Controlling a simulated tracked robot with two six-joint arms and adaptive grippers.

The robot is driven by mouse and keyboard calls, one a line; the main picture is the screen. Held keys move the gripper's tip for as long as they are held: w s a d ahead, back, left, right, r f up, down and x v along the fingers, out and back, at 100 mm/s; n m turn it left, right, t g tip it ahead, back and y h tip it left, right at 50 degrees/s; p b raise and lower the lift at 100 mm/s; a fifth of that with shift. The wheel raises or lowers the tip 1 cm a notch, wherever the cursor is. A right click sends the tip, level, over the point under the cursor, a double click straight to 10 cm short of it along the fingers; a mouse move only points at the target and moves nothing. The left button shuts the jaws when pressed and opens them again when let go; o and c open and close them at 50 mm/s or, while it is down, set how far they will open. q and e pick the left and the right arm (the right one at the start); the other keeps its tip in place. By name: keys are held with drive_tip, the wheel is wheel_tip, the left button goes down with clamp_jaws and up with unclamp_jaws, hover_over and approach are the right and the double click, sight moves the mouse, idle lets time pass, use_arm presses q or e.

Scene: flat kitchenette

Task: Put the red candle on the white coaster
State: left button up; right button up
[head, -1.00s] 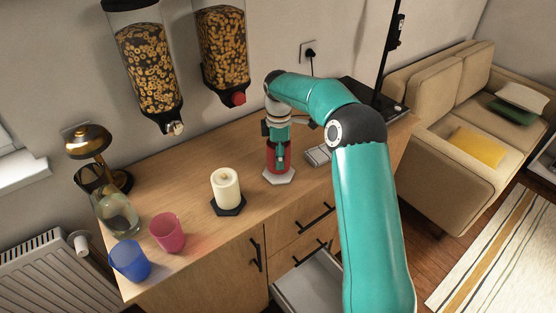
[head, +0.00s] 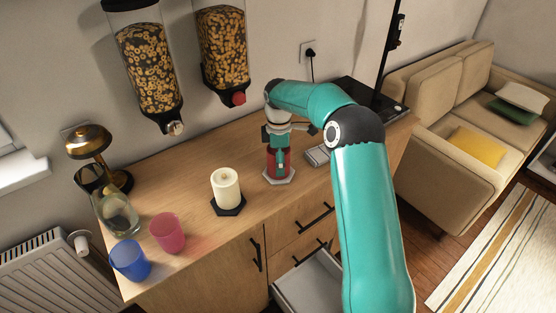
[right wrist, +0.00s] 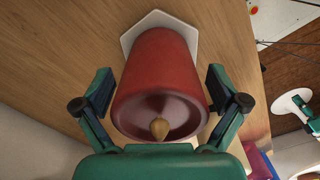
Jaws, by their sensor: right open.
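The red candle (right wrist: 160,80) stands upright on the white hexagonal coaster (right wrist: 158,20) in the right wrist view. In the head view the candle (head: 270,163) is partly hidden by my gripper, and the coaster's (head: 279,180) front rim shows beneath it. My right gripper (right wrist: 160,88) is open, with one finger on each side of the candle and visible gaps between fingers and candle. The same gripper (head: 279,158) shows at the candle from above in the head view. My left gripper is not in view.
A cream candle (head: 226,188) stands on a black coaster (head: 229,209) to the left. Further left are a pink cup (head: 167,233), a blue cup (head: 130,261), a glass jug (head: 116,212) and a brass lamp (head: 89,142). Two cereal dispensers (head: 146,65) hang above. A drawer (head: 308,285) is open below.

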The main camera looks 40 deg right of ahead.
wheel_tip(320, 180, up, 12)
drive_tip(key=shift+p, duration=0.3)
idle(0.6)
